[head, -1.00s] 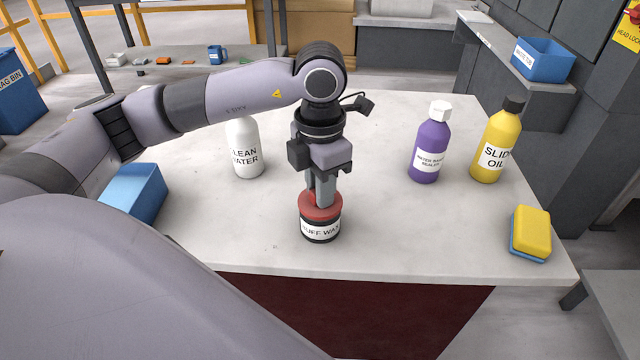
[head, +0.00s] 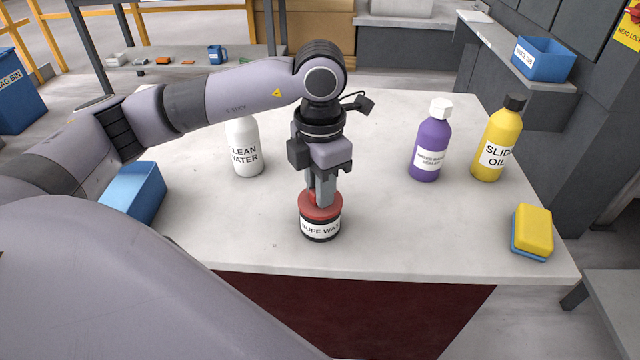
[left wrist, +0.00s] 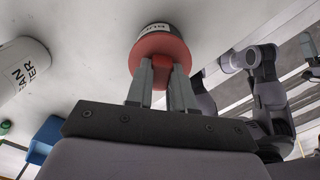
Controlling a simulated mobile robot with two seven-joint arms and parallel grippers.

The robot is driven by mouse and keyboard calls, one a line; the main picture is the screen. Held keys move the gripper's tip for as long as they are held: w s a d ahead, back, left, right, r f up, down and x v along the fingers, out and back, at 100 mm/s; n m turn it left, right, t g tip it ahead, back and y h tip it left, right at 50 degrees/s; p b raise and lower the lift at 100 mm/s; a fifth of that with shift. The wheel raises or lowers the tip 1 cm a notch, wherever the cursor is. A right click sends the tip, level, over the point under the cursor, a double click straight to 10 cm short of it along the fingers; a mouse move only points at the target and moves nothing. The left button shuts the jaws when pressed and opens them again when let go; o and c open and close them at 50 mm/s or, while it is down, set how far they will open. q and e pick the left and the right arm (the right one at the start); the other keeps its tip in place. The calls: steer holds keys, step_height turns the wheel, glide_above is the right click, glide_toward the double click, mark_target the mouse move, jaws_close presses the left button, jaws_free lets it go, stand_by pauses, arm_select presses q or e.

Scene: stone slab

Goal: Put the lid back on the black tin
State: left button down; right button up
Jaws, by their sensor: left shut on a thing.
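The black tin (head: 320,230), with a white label reading "BUFF WAX", stands upright on the pale stone slab near its front edge. The red lid (head: 321,208) is on top of the tin and looks level. My left gripper (head: 321,199) points down from above and is shut on the lid. In the left wrist view both fingers (left wrist: 164,72) reach the red lid (left wrist: 160,48), with part of the tin's label (left wrist: 153,29) beyond it. The fingertips partly hide the lid's top. I cannot tell whether the lid is fully seated. My right gripper is not in view.
A white bottle (head: 246,150) stands behind and left of the tin, and a blue container (head: 135,192) is at the left edge. A purple bottle (head: 429,145), a yellow bottle (head: 497,142) and a yellow-blue sponge (head: 532,231) are to the right. The slab (head: 400,230) between is clear.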

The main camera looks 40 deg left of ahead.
arm_select(q)
steer(key=shift+c, duration=2.2)
jaws_free()
steer(key=shift+r, duration=0.15)
steer(key=shift+r+p, duration=2.4)
steer(key=shift+r, duration=0.95)
jaws_close()
